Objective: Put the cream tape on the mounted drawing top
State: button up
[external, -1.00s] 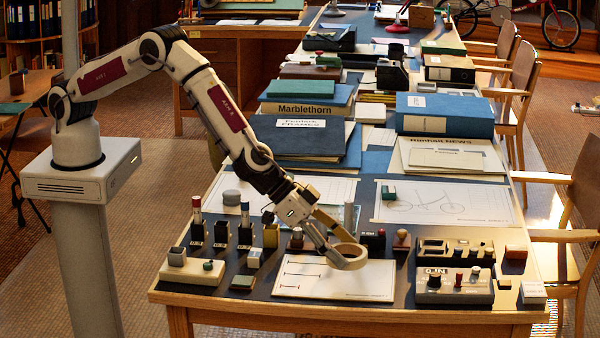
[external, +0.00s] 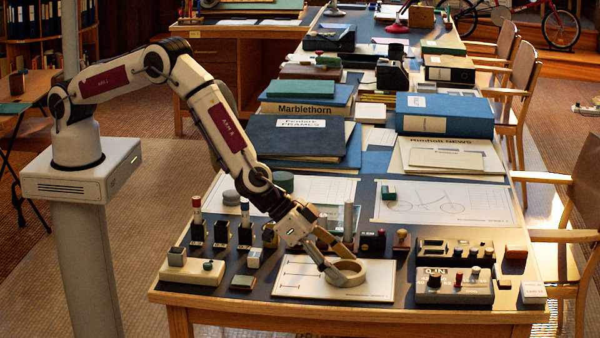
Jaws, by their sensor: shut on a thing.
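The cream tape (external: 356,279) is a thick ring at the front middle of the table, in the external view. My gripper (external: 338,265) points down from the upper left and is shut on the tape's ring. The mounted drawing (external: 300,287) is a flat white board with red marks on its left part. The tape is over the middle of its top, lying level, very low. I cannot tell for sure whether it touches the surface. My fingers and the tape hide part of the drawing.
A grey control box (external: 453,287) with knobs stands to the right of the drawing. A cream block base (external: 190,270) and several small stamps and bottles stand to the left. A wooden-handled stamp (external: 402,240) is behind. A bicycle drawing (external: 470,208) lies farther back.

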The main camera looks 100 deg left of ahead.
jog(key=o, duration=1.1)
jog(key=shift+r, duration=0.1)
jog(key=shift+v, duration=6)
jog(key=shift+r, duration=0.1)
